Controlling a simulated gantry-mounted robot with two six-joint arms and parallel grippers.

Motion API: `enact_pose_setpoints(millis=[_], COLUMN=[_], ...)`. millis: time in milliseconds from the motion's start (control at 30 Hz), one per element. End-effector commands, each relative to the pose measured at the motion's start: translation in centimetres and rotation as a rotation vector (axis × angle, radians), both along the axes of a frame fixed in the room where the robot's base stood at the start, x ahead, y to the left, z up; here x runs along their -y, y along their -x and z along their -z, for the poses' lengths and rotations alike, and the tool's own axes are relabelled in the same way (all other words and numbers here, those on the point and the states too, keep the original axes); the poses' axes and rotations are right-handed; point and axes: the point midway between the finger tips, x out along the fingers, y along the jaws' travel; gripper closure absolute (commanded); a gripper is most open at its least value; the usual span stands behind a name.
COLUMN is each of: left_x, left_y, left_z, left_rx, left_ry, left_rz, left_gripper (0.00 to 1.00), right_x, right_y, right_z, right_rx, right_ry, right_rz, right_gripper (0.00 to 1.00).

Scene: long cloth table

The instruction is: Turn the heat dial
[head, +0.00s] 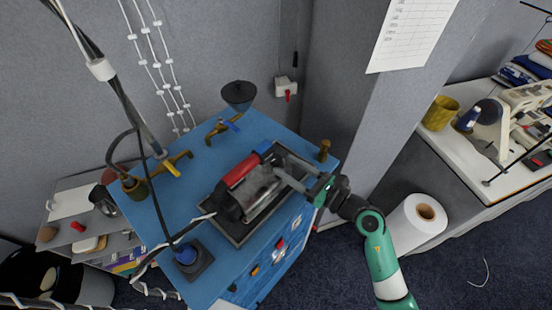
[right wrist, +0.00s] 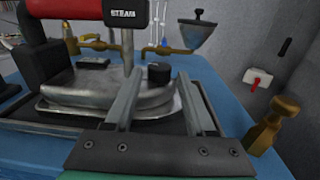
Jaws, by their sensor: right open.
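The steam iron lies on a dark tray (head: 235,233) on the blue cabinet. Its metal body (right wrist: 105,88) and red handle (head: 242,169) show, with "STEAM" lettering in the right wrist view. A short black round knob, seemingly the heat dial (right wrist: 159,74), stands on the iron's top; I cannot pick it out in the head view. My right gripper (head: 279,161) reaches over the iron from the right, open. In the right wrist view its fingertips (right wrist: 160,80) appear on either side of the dial; whether they touch it is unclear. My left gripper is not in view.
A hose and cables hang at the left. A white roll (head: 418,228) stands on the floor at right.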

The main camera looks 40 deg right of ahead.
Motion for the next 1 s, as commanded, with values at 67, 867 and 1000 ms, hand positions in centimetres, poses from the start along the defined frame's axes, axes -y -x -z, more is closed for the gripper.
enact_pose_setpoints(millis=[67,867,1000], left_x=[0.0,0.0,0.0], left_y=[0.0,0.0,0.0], left_z=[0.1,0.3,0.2], left_rx=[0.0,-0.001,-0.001], left_ry=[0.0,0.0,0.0], left_rz=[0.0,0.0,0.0], left_gripper=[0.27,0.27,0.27], right_x=[-0.3,-0.5,-0.5], right_y=[-1.7,-4.5,-4.5], right_z=[0.0,0.0,0.0], right_rx=[0.001,0.0,0.0], right_ry=[0.0,-0.001,-0.001], right_rz=[-0.003,0.0,0.001], right_gripper=[0.45,0.99,1.0])
